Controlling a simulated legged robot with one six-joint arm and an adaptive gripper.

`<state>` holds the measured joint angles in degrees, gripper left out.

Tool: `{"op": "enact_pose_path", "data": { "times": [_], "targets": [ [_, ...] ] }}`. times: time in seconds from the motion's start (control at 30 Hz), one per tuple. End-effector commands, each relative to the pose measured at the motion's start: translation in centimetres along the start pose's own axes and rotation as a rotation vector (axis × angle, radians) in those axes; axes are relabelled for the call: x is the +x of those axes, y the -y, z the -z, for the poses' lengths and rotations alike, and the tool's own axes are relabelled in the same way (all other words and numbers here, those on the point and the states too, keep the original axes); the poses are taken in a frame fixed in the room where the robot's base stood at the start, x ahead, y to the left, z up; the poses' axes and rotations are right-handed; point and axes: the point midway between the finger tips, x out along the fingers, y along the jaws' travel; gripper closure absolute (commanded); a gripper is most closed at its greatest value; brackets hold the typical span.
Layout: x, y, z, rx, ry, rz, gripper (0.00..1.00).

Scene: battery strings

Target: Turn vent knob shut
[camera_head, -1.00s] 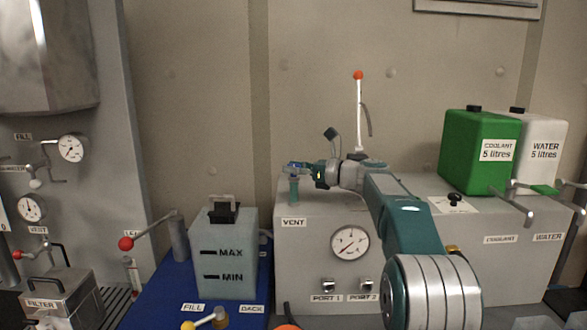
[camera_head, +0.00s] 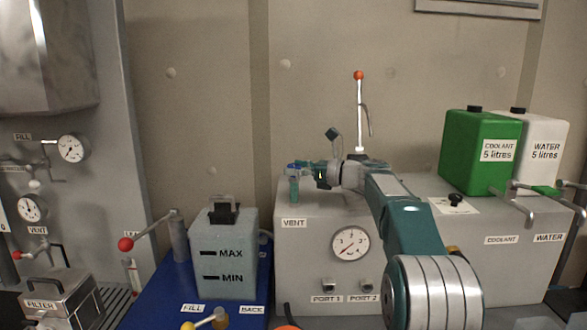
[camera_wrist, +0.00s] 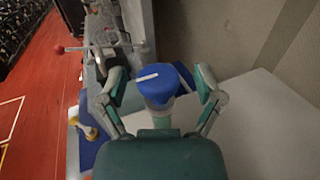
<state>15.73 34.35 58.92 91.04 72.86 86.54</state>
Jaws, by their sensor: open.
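The vent knob (camera_wrist: 160,82) has a round blue top with a white line, tilted slightly up to the right in the wrist view. In the head view the knob (camera_head: 293,166) shows small and blue, above the VENT label (camera_head: 293,223) at the left end of the grey cabinet. My gripper (camera_wrist: 161,84) is open, one finger on each side of the knob, with gaps visible between fingers and knob. In the head view my gripper (camera_head: 308,174) is at the knob, coming from the right, and partly hides its surroundings.
The grey cabinet (camera_head: 310,265) carries a gauge (camera_head: 350,243). A lever with a red ball (camera_head: 358,75) stands behind my arm. A tank marked MAX and MIN (camera_head: 223,265) stands to the left. Green (camera_head: 470,160) and white (camera_head: 546,135) canisters stand at right.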

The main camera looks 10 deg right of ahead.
Motion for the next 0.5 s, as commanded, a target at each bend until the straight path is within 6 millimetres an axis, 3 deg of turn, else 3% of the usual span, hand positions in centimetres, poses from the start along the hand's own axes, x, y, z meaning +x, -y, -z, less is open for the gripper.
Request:
{"op": "enact_pose_path", "data": {
  "times": [0.5],
  "targets": [
    [-9.6,0.2,0.1,0.000,0.000,0.004,0.15]
  ]
}}
